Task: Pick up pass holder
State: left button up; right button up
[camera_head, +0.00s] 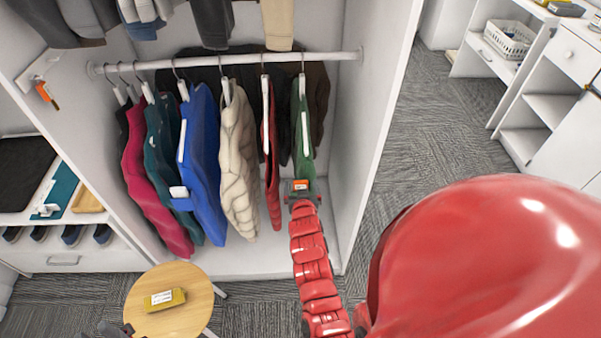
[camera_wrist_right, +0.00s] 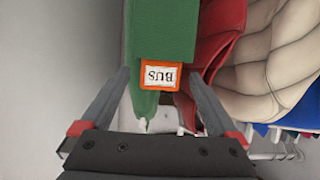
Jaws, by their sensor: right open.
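The orange pass holder (camera_wrist_right: 159,76) has a white label reading BUS, upside down in the right wrist view. It is in front of the green garment (camera_wrist_right: 161,32). In the head view the pass holder (camera_head: 301,185) shows small and orange at the low end of the green garment (camera_head: 303,140). My right gripper (camera_head: 301,194) is open right at it; in the wrist view the two fingers (camera_wrist_right: 159,85) stand either side of it, apart from it. A dark part (camera_head: 115,330) at the bottom edge may be my left gripper; its jaws are unclear.
Several jackets hang on the wardrobe rail (camera_head: 230,60), with a red one (camera_head: 271,150) close beside. The wardrobe's right wall (camera_head: 370,130) is near my arm. A round stool (camera_head: 190,315) holds a yellow item (camera_head: 165,299). Another orange tag (camera_head: 46,93) hangs at left.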

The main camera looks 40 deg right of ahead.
jog(key=c, duration=1.4)
jog(key=shift+r, duration=0.1)
